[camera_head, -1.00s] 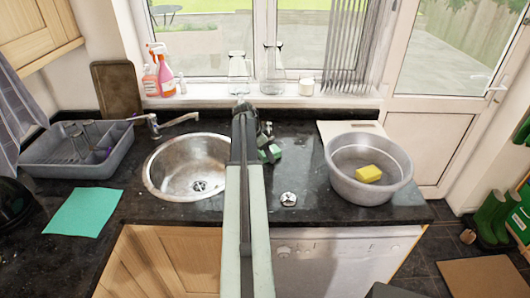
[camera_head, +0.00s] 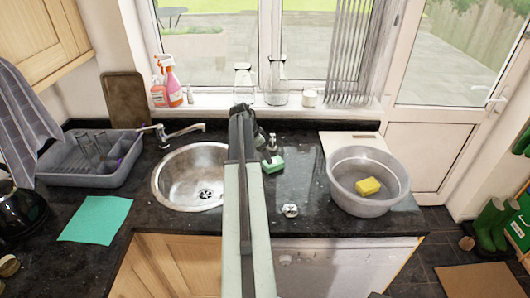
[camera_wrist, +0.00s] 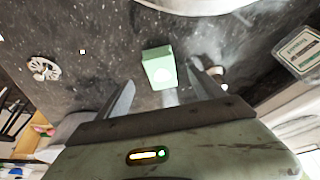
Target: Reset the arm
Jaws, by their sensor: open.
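My arm (camera_head: 250,200) reaches forward over the counter in the head view, its far end between the round sink and the grey basin. My gripper (camera_head: 264,150) is small and dark there, bent down above the counter. In the wrist view my gripper (camera_wrist: 162,74) is open, its two dark fingers apart with nothing held. A green block (camera_wrist: 158,68) shows in the gap between the fingertips, apart from both. In the head view the green block (camera_head: 273,165) lies on the counter just below my gripper.
The sink (camera_head: 172,178) is left of my arm; the grey basin (camera_head: 375,207) with a yellow sponge (camera_head: 368,186) is right. A metal drain piece (camera_head: 290,210) lies on the counter (camera_head: 310,185). Glass bottles (camera_head: 277,85) stand on the sill behind. A dish rack (camera_head: 75,178) is far left.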

